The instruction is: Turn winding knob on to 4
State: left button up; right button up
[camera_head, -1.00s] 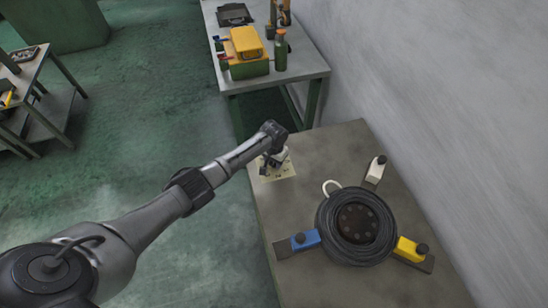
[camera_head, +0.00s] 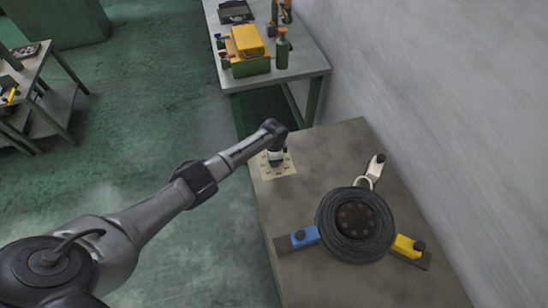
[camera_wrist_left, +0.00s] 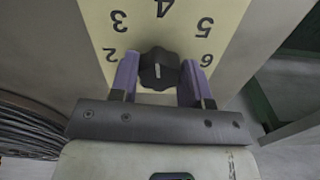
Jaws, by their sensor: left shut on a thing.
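The winding knob (camera_wrist_left: 158,66) is dark and lobed with a short white mark. It sits on a cream dial plate (camera_wrist_left: 225,18) with black numbers; 2, 3, 4, 5 and 6 show in the left wrist view. The plate also shows on the near bench in the head view (camera_head: 283,172). My left gripper (camera_head: 275,161) is over the plate and hides the knob there. In the left wrist view its two purple fingers (camera_wrist_left: 158,78) are shut on the knob, one on each side. Which number the white mark points to I cannot tell. My right gripper is not in view.
A black coil (camera_head: 355,252) lies on the bench (camera_head: 330,150) between blue (camera_head: 305,237), yellow (camera_head: 404,245) and white (camera_head: 376,168) blocks. A white loop (camera_head: 368,183) stands at its edge. A farther table (camera_head: 305,65) holds a yellow-topped box and a green bottle. A wall borders the right side.

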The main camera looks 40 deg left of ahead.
pick_arm(q)
jog(key=shift+m, duration=0.9)
jog(key=o, duration=0.9)
jog(key=shift+o, duration=0.2)
notch_tip(320, 180, up, 14)
jog(key=p, duration=0.2)
jog(key=shift+f, duration=0.1)
